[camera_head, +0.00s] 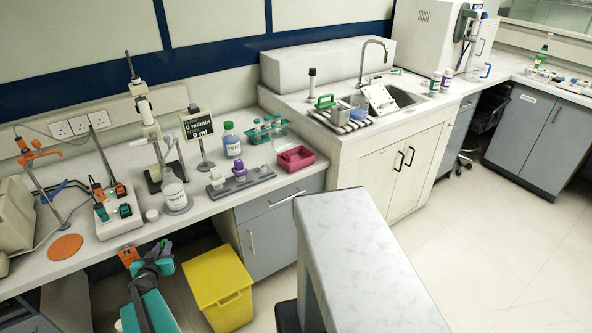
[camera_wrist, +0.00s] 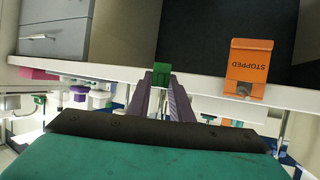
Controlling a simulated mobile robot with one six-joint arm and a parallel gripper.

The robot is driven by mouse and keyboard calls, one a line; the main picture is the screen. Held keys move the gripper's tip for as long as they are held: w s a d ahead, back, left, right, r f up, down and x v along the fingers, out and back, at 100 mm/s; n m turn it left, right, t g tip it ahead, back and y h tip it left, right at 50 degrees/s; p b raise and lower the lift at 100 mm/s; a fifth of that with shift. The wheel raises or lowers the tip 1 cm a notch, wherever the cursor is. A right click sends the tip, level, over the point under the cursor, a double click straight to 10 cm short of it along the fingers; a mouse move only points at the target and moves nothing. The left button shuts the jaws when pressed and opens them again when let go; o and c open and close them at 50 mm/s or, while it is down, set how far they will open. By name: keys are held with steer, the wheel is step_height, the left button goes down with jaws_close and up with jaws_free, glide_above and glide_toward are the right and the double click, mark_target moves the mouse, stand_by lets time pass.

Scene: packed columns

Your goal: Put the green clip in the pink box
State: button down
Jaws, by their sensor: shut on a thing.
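The green clip (camera_wrist: 160,74) is between the purple fingertips of my gripper (camera_wrist: 163,88), which is shut on it, in the wrist view. It overlaps the bench's front edge there; I cannot tell whether it touches the edge. In the head view my gripper (camera_head: 163,246) is low at the bench's front edge, at the lower left, and I cannot make out the clip clearly. The pink box (camera_head: 296,158) is an open tray on the bench, right of the gripper and near the sink. Part of it shows at the left of the wrist view (camera_wrist: 38,74).
An orange STOPPED tag (camera_wrist: 250,62) hangs at the bench edge beside the gripper. A bottle (camera_head: 173,190), a grey rack (camera_head: 240,180) and a blue-labelled bottle (camera_head: 231,140) stand between gripper and box. A yellow bin (camera_head: 222,292) stands on the floor below.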

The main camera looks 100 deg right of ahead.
steer(key=shift+f+b, duration=0.85)
steer(key=shift+f, duration=0.5)
